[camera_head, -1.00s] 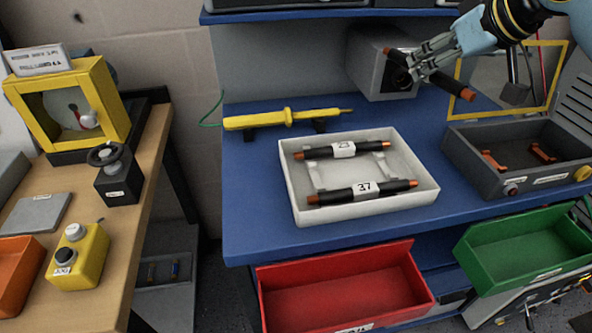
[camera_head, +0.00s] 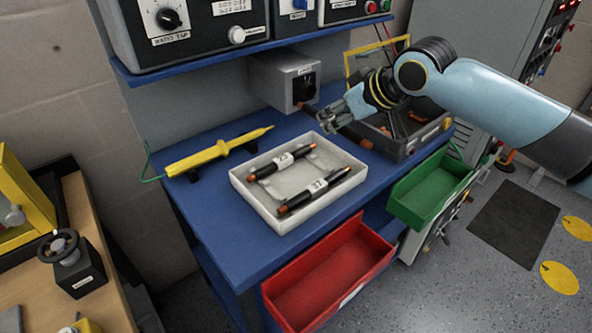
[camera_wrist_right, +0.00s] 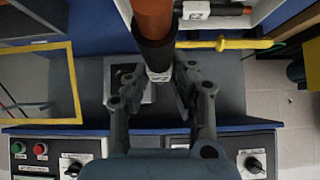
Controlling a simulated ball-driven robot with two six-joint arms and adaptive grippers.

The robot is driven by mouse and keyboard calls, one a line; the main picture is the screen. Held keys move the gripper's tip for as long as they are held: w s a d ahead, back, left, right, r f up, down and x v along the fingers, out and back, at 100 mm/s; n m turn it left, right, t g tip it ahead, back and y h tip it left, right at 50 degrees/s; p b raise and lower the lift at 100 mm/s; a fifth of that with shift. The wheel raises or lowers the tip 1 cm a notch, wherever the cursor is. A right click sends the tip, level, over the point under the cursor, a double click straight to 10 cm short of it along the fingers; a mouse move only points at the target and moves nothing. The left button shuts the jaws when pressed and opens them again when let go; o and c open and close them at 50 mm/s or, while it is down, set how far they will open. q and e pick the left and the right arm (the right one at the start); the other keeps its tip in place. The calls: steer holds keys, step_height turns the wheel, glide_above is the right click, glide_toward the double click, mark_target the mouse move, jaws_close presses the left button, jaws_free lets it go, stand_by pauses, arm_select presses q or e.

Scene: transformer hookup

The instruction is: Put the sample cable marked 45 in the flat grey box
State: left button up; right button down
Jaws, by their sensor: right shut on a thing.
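My right gripper (camera_head: 338,116) is shut on a black sample cable (camera_head: 351,132) with copper ends, held tilted above the blue bench. In the right wrist view the cable (camera_wrist_right: 155,52) lies between the fingers. Its white label is partly covered and I cannot read it surely. A low, open grey box (camera_head: 427,141) stands behind and to the right of the held cable, partly hidden by my arm. Cables marked 23 (camera_head: 284,162) and 37 (camera_head: 316,188) lie in the white tray (camera_head: 291,183). My left gripper is not in view.
A light grey block with a dark opening (camera_head: 280,82) stands behind my gripper. A yellow probe (camera_head: 220,150) lies at the left on supports. Red (camera_head: 330,272) and green (camera_head: 432,190) bins sit below the bench edge. A shelf with instruments overhangs the back.

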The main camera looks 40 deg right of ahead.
steer(key=shift+w+a+f+p, duration=0.15)
steer(key=shift+a+f, duration=1.25)
steer(key=shift+f, duration=0.1)
steer(key=shift+w+a+f+p, duration=0.1)
steer(key=shift+w+a+f, duration=0.05)
steer(key=shift+a+f, duration=1.3)
steer(key=shift+w+a+f+p, duration=0.15)
steer(key=shift+a+f, duration=1.2)
steer(key=shift+f, duration=0.15)
steer(key=shift+f, duration=0.2)
steer(key=c, duration=1.1)
jaws_free()
steer(key=shift+c, duration=0.2)
